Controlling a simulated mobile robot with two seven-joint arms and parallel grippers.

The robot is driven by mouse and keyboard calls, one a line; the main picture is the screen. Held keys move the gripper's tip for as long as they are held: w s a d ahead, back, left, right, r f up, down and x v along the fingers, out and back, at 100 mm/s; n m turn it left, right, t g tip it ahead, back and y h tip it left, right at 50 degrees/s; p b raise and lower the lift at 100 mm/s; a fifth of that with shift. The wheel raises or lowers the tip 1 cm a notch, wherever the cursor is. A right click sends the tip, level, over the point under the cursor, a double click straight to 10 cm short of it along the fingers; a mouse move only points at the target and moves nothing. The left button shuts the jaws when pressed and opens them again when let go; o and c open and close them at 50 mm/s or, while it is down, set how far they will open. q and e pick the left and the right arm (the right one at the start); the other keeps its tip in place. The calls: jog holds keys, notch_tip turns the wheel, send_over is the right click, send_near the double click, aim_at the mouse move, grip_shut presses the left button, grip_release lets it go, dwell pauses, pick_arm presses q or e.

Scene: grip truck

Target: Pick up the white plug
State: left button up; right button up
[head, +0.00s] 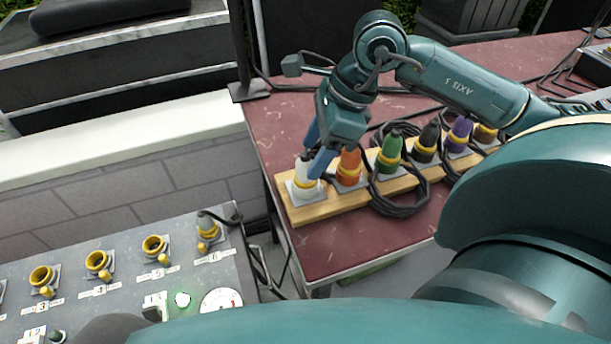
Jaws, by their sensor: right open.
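The white plug (303,172) stands upright at the left end of a wooden board (328,209), in a socket with a yellow ring. The board lies on a dark red table. My right gripper (317,160) points down at the white plug, with its blue fingers open, one on the far side and one on the right side of it. The fingers overlap the plug in the picture; I cannot tell whether they touch it. My left gripper is not in view.
Orange (350,163), green (390,150), black (427,142) and purple (459,133) plugs stand along the board to the right, with black cables coiled around them. A grey panel (135,290) with yellow sockets and a grey plug (206,225) is at lower left.

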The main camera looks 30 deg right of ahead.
aim_at(305, 164)
jog(key=x, duration=0.4)
jog(key=shift+w, duration=0.15)
jog(key=shift+c, duration=0.3)
jog(key=c, duration=1.1)
